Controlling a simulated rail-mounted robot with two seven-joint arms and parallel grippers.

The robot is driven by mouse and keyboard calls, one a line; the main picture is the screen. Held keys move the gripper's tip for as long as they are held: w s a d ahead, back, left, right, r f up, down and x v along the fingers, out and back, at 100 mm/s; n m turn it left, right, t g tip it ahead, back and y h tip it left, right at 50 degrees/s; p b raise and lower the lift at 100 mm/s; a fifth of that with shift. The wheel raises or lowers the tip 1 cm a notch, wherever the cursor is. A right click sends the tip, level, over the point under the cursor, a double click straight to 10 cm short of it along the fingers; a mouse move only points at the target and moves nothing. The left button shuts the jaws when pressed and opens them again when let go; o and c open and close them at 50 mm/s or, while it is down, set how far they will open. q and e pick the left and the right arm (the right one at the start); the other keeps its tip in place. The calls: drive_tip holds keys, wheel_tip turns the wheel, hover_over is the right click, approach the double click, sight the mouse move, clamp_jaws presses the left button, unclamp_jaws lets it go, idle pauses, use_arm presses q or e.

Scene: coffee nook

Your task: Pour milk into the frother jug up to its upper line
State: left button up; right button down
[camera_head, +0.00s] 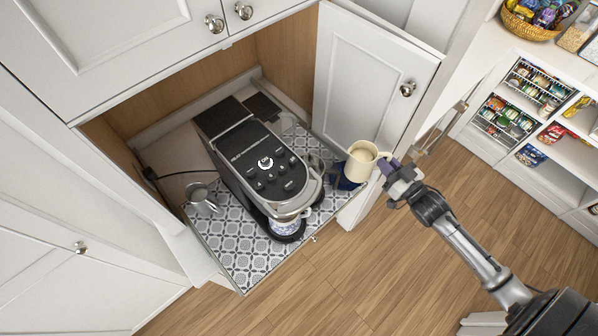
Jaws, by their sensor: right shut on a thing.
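My right gripper (390,171) comes in from the right and is shut on a cream-coloured jug (360,163), at its right side. The jug is in front of the open cabinet door, near the right edge of the patterned shelf. I cannot tell from here whether it holds milk or touches anything below. A small metal jug (199,192) with a handle stands on the shelf, left of the coffee machine; it looks like the frother jug. Its inside and any lines on it are too small to make out. My left gripper is not in view.
A black and silver coffee machine (268,168) stands between the two jugs, with a cup (287,226) at its front. A dark blue item (341,181) lies below the cream jug. The patterned shelf (240,262) has free room at its front left. An open cabinet door (362,85) stands behind.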

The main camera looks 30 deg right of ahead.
sight(379, 153)
drive_tip(key=shift+w+d+r, duration=0.1)
drive_tip(key=shift+w+r, duration=0.1)
drive_tip(key=shift+r, duration=0.15)
drive_tip(key=shift+w+a+r+n+g+h+p, duration=0.15)
drive_tip(key=shift+a+r+n+g+p, duration=0.2)
drive_tip(key=shift+r+p, duration=0.4)
drive_tip(key=shift+w+a+r+n+g+h+p, duration=0.1)
drive_tip(key=shift+w+a+r+n+g+p, duration=0.15)
drive_tip(key=shift+r+n+p, duration=0.5)
drive_tip(key=shift+w+a+r+n+g+h+p, duration=0.15)
drive_tip(key=shift+r+n+g+p, duration=0.3)
drive_tip(key=shift+p, duration=0.5)
drive_tip(key=shift+a+r, duration=0.2)
drive_tip(key=shift+a, duration=0.05)
drive_tip(key=shift+w+a+f+g, duration=0.1)
drive_tip(key=shift+a+g, duration=0.05)
drive_tip(key=shift+g, duration=0.1)
drive_tip(key=shift+w+a+n, duration=0.1)
drive_tip(key=shift+n, duration=0.15)
drive_tip(key=shift+a, duration=0.15)
drive_tip(key=shift+w+a+r+n+g+p, duration=0.15)
drive_tip(key=shift+r+n+g+p, duration=0.1)
drive_tip(key=shift+n+g+p, duration=0.1)
